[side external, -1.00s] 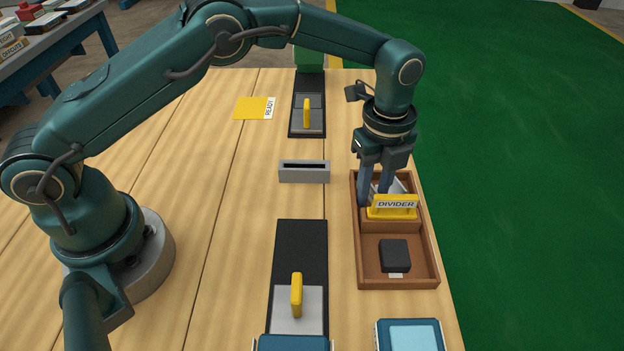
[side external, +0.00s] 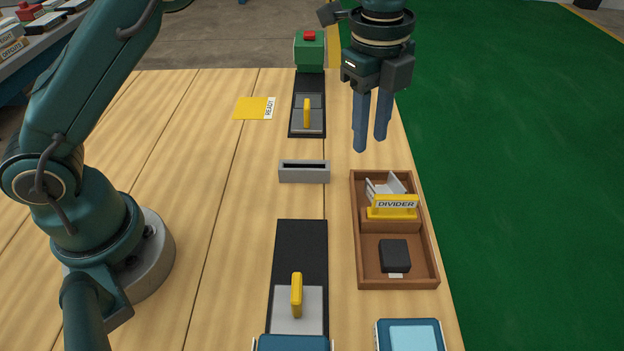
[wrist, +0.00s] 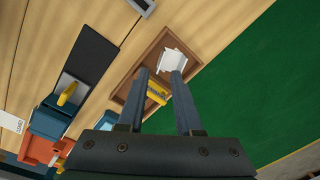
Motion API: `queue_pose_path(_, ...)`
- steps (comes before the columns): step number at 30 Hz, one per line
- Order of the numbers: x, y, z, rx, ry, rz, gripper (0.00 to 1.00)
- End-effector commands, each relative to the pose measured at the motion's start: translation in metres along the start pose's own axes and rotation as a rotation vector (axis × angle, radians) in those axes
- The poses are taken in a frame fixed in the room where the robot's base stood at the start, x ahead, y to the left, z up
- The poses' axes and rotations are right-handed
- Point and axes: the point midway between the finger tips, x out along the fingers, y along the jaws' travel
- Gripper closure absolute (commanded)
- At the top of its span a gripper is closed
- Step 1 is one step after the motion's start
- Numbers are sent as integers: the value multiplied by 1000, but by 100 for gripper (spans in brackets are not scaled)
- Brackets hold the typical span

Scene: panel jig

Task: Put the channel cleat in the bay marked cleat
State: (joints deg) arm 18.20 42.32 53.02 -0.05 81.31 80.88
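The channel cleat (side external: 385,188) is a pale grey channel with raised flanges. It lies in the far bay of the brown wooden tray (side external: 434,262), behind the yellow piece marked DIVIDER (side external: 394,206), which hides its near part. Its exact seating is unclear. The cleat also shows in the wrist view (wrist: 172,58), turned askew to the tray walls. No bay label reading cleat is legible. My gripper (side external: 370,143) is open and empty, above and beyond the tray's far end. In the wrist view its fingers (wrist: 160,75) stand apart with nothing between them.
A black block (side external: 394,254) sits in the tray's near bay, partly over a white label. A grey slotted block (side external: 304,172) stands left of the tray. Dark tracks with yellow-handled slides (side external: 297,296) and (side external: 307,114) run beside it. The left tabletop is largely clear.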

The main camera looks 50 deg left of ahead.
Motion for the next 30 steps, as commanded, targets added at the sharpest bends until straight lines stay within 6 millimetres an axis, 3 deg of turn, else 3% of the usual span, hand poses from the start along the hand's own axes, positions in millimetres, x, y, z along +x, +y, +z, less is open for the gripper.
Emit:
queue_pose_path(1, -16, 6, 8, -89, 4, -28, 66)
queue_pose_path(6, -53, 32, 32, -402, 26, -106, 66)
queue_pose_path(14, -83, 91, 60, -875, 90, -220, 66)
queue_pose_path(19, -83, 134, 73, -1181, 154, -289, 66)
queue_pose_path(24, -71, 172, 81, -1457, 228, -348, 66)
queue_pose_path(30, -55, 196, 84, -1652, 292, -385, 66)
